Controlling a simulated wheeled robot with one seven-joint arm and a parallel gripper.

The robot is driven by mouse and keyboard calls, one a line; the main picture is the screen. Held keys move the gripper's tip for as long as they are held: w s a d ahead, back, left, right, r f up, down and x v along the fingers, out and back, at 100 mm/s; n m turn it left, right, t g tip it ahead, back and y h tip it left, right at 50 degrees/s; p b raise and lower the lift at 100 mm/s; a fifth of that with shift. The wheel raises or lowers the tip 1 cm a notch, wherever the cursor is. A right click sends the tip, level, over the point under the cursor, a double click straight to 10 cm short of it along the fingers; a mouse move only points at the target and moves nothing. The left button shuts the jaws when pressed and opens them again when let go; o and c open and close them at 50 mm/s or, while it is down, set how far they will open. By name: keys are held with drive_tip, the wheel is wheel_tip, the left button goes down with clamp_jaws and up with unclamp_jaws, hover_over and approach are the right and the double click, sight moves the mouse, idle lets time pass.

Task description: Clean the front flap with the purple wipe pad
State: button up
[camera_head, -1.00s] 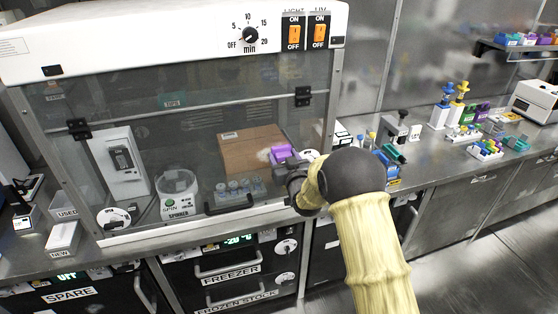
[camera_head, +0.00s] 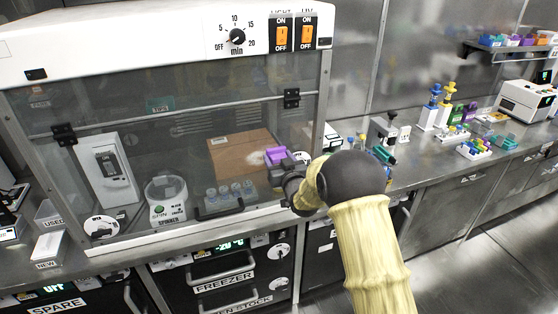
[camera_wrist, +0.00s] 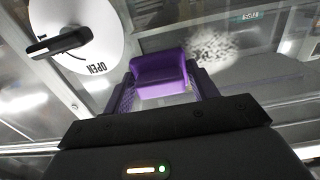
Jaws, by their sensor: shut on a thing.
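The front flap (camera_head: 190,125) is the clear front panel of the white-topped cabinet, hinged near its upper edge and closed down, with a dark handle at its lower edge. My gripper (camera_wrist: 162,85) is shut on the purple wipe pad (camera_wrist: 160,72). In the head view the pad (camera_head: 276,156) is in front of the lower right part of the flap. A grey speckled smudge (camera_wrist: 216,46) shows just right of and above the pad in the wrist view. I cannot tell whether the pad touches the flap.
A round OPEN dial (camera_wrist: 75,40) is left of the pad in the wrist view. Behind the flap are a spinner (camera_head: 166,198), several small vials and a cardboard box (camera_head: 238,150). Bottles and racks crowd the counter at right. Freezer drawers (camera_head: 222,270) are below.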

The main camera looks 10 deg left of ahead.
sight(244, 158)
drive_tip(key=shift+a, duration=0.2)
drive_tip(key=shift+s+a+b, duration=0.45)
drive_tip(key=shift+a, duration=0.2)
drive_tip(key=shift+s+a+b, duration=0.45)
drive_tip(key=shift+a, duration=0.2)
drive_tip(key=shift+s+a+f+b, duration=0.1)
drive_tip(key=shift+s+a+b, duration=0.35)
drive_tip(key=shift+a, duration=0.2)
drive_tip(key=shift+s+a+b, duration=0.3)
drive_tip(key=shift+a+b, duration=0.1)
drive_tip(key=shift+a, duration=0.2)
drive_tip(key=shift+s+a, duration=0.1)
drive_tip(key=shift+a, duration=0.05)
drive_tip(key=shift+s+a+r+b, duration=0.1)
drive_tip(key=shift+s+a+b, duration=0.3)
drive_tip(key=shift+a, duration=0.35)
drive_tip(key=shift+s+a+r+b, duration=0.1)
drive_tip(key=shift+s+a+b, duration=0.3)
drive_tip(key=shift+a, duration=0.35)
drive_tip(key=shift+r, duration=0.2)
